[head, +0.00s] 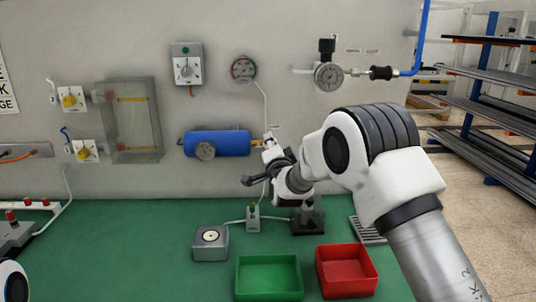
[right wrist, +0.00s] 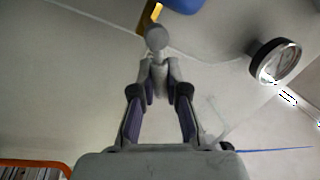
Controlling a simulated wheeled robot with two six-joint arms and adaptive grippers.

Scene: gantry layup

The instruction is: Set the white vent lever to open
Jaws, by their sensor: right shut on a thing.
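The white vent lever (head: 268,137) is at the right end of the blue cylinder (head: 218,143), next to a brass fitting on the wall panel. In the right wrist view the lever (right wrist: 157,40) shows as a pale rounded head with a stem running between my fingertips. My right gripper (head: 270,149) is shut on it, and the fingers (right wrist: 158,76) touch both sides of the stem. The gripper hides part of the lever, and I cannot tell its exact setting. My left gripper is out of view.
A green tray (head: 269,296) and a red tray (head: 347,291) stand on the green bench below. A grey box (head: 210,243) sits left of them. A round gauge (head: 328,76) is on the panel at upper right. Shelving (head: 490,75) stands far right.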

